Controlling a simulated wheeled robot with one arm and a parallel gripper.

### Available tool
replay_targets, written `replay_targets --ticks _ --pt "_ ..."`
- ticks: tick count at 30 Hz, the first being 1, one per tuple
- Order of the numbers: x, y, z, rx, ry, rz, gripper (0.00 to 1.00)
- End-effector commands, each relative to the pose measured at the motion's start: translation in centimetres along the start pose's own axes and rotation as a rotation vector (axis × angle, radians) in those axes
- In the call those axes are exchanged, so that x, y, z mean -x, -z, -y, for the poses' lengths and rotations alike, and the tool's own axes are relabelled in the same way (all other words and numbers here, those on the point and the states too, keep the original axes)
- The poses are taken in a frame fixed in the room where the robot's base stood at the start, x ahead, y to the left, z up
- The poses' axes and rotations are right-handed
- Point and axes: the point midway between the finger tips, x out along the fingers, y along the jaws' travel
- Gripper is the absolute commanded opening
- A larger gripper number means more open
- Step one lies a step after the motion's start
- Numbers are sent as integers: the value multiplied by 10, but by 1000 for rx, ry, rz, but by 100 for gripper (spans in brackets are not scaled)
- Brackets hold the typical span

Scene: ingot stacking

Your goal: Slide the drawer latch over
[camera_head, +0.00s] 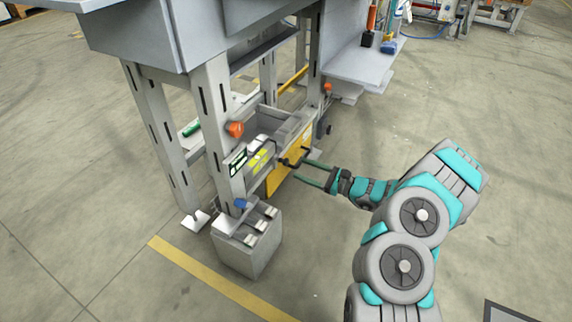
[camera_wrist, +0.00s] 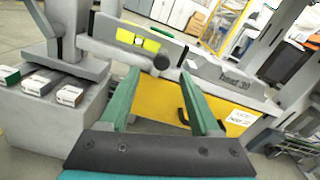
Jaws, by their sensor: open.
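The drawer has a yellow front (camera_head: 284,177), low in the grey frame; the yellow front also shows in the wrist view (camera_wrist: 240,112), with a dark handle on it. What looks like the latch, a grey bar with a round knob (camera_wrist: 161,62), sits at the drawer's top edge. My gripper (camera_head: 302,168) reaches in from the right toward the drawer front. Its two green fingers (camera_wrist: 162,76) are apart, with nothing held between them. The knob appears between the fingertips in the wrist view; I cannot tell whether they touch it.
A grey block (camera_head: 247,246) with several small boxes on top stands left of the drawer. Grey frame posts (camera_head: 219,130) flank the drawer. A yellow floor line (camera_head: 215,280) runs in front. The floor at right is clear.

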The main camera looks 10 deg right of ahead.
Motion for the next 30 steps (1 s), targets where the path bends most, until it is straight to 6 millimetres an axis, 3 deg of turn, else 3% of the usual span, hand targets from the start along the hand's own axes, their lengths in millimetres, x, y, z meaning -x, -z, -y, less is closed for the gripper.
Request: replay_targets --ticks 5,18,30 --pt "-8 5 2 -5 11 -4 64" --pt "-68 5 3 -3 10 -4 64" --pt "-76 4 3 -4 11 -3 63"
